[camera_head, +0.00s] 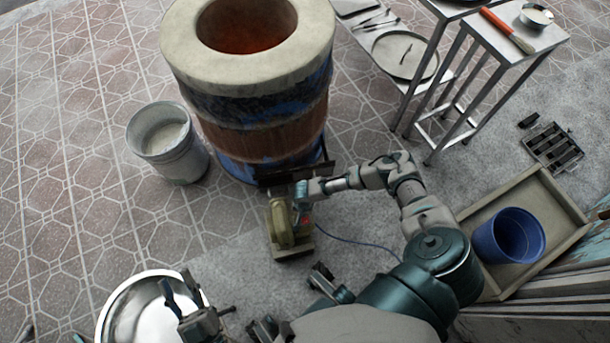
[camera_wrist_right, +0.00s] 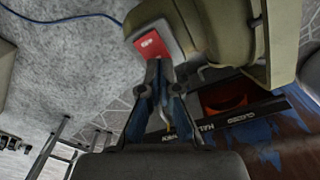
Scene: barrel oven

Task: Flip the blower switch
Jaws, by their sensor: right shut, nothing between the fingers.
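The olive-green blower (camera_head: 279,222) stands on the floor at the foot of the barrel oven. Its red switch (camera_wrist_right: 152,44) sits in a pale housing in the right wrist view, with some white lettering on it. My right gripper (camera_head: 302,217) is beside the blower, at its right side. In the right wrist view the same gripper (camera_wrist_right: 158,66) is shut and empty, with its fingertips at the lower edge of the red switch; I cannot tell whether they touch it. My left gripper (camera_head: 178,284) is open and empty over the metal bowl at the lower left.
The barrel oven (camera_head: 245,130) rises behind the blower. A bucket (camera_head: 168,142) stands to its left and a metal bowl (camera_head: 135,305) at lower left. A blue cable (camera_head: 350,241) runs right. A tray with a blue bucket (camera_head: 510,236) and a metal table (camera_head: 490,45) stand right.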

